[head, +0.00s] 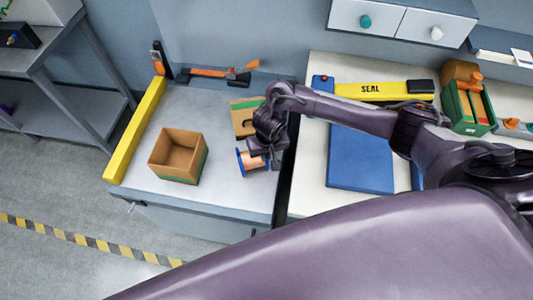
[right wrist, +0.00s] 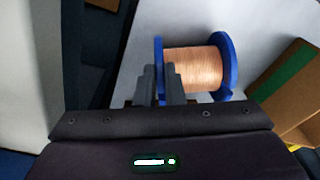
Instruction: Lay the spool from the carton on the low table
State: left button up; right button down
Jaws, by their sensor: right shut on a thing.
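The spool (head: 252,161), copper-coloured wire between two blue flanges, is at my right gripper (head: 262,150) over the right part of the grey low table (head: 215,190). In the right wrist view the fingers of the right gripper (right wrist: 161,85) are closed on one blue flange of the spool (right wrist: 195,69), which lies on its side. I cannot tell whether it touches the tabletop. The open carton (head: 178,156) stands to the left, its visible inside empty. My left gripper is not in view.
A second cardboard box (head: 243,118) with a green band is behind my right gripper. A yellow bar (head: 136,130) runs along the table's left edge, and orange-and-black tools (head: 210,72) lie at the back. A white worktop with a blue mat (head: 360,158) is on the right. The table front is clear.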

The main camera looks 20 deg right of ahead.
jog(key=c, duration=1.9)
grip_release()
jog(key=shift+f, duration=0.1)
jog(key=o, duration=0.4)
jog(key=r, duration=0.2)
jog(key=r+p, duration=0.1)
jog(key=r, duration=0.4)
jog(key=shift+s, duration=0.3)
jog(key=r+p, duration=0.2)
jog(key=r, duration=0.1)
jog(key=r+p, duration=0.1)
jog(key=r, duration=0.1)
jog(key=shift+s+r+p, duration=0.2)
jog(key=shift+s+p, duration=0.15)
jog(key=shift+p, duration=0.05)
jog(key=shift+a+f, duration=0.1)
